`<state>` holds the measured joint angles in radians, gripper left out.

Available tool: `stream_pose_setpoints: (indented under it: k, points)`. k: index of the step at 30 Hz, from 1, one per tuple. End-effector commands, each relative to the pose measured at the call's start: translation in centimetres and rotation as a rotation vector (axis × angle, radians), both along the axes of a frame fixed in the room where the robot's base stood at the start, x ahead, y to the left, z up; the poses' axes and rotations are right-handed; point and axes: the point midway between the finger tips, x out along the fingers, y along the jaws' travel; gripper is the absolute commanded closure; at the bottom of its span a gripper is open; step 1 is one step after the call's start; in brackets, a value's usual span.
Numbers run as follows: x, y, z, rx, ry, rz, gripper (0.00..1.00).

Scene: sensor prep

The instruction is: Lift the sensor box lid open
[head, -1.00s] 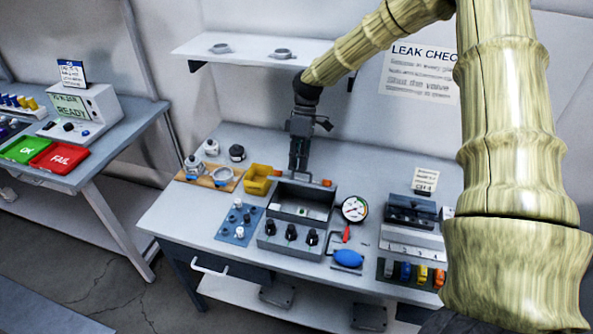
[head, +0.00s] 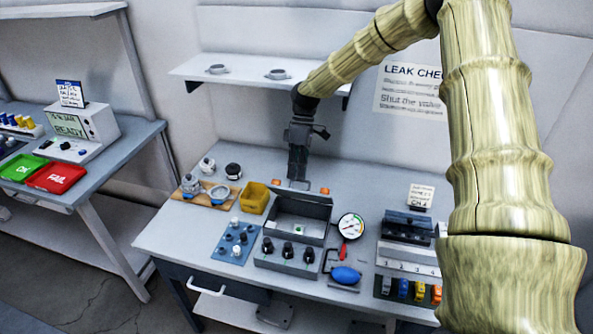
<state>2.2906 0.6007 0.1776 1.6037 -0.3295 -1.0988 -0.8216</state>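The grey sensor box (head: 290,255) stands mid-bench with black knobs along its front. Its top is open, and a small green-and-white piece (head: 299,230) shows inside. A grey panel (head: 304,207) stands at the back of the opening; I cannot tell whether it is the lid or the rear wall. Two small orange pieces (head: 324,190) show just behind it, left and right. My dark gripper (head: 298,183) points down behind the box, between the orange pieces. Its fingertips are small and partly hidden, so contact and opening cannot be told.
A yellow bin (head: 255,198) and a wooden board (head: 207,194) with fittings lie left of the box. A blue knob panel (head: 236,241) is at front left. A gauge (head: 350,226), a blue bulb (head: 346,275) and a valve unit (head: 407,259) lie right. A shelf (head: 247,70) hangs above.

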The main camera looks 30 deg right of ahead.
Motion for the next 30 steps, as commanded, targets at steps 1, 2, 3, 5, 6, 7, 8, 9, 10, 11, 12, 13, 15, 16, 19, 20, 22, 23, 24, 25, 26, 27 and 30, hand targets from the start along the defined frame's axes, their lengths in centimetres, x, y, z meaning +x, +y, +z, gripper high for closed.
stream_pose_setpoints:
  k: [1,2,3,5,6,7,8,9,10,11,12,13,15,16,19,20,22,23,24,25,26,27,30]
  points:
    - [-0.29,-0.68,-1.37,-0.009,0.005,-0.004,0.84]
    - [-0.31,-0.68,-1.38,-0.008,0.005,-0.004,0.78]
    - [-0.31,-0.67,-1.37,-0.009,0.006,-0.004,0.71]
    - [-0.32,-0.65,-1.31,-0.009,0.006,-0.004,0.7]
    - [-0.31,-0.64,-1.27,-0.009,0.006,-0.004,0.67]
    - [-0.3,-0.63,-1.23,-0.009,0.006,-0.004,0.66]
    - [-0.29,-0.61,-1.19,-0.008,0.005,-0.003,0.67]
    - [-0.28,-0.6,-1.14,-0.008,0.005,-0.003,0.69]
    - [-0.28,-0.58,-1.1,-0.008,0.005,-0.003,0.7]
    - [-0.29,-0.57,-1.07,-0.008,0.005,-0.003,0.7]
    - [-0.31,-0.65,-1.04,-0.008,0.005,-0.004,0.7]
    - [-0.32,-0.67,-1.01,-0.008,0.006,-0.004,0.7]
    - [-0.33,-0.66,-0.96,-0.008,0.006,-0.004,0.7]
    - [-0.32,-0.65,-0.95,-0.008,0.006,-0.004,0.7]
    - [-0.33,-0.62,-0.9,-0.007,0.006,-0.003,0.7]
    - [-0.32,-0.63,-0.89,-0.007,0.006,-0.003,0.7]
    - [-0.33,-0.61,-0.87,-0.007,0.007,-0.003,0.7]
    - [-0.33,-0.61,-0.87,-0.007,0.007,-0.003,0.7]
    - [-0.33,-0.61,-0.86,-0.007,0.007,-0.003,0.7]
    - [-0.33,-0.61,-0.86,-0.007,0.007,-0.003,0.7]
    - [-0.33,-0.59,-0.86,-0.007,0.007,-0.003,0.7]
    - [-0.33,-0.58,-0.84,-0.007,0.007,-0.003,0.7]
    - [-0.32,-0.56,-0.83,-0.007,0.007,-0.003,0.7]
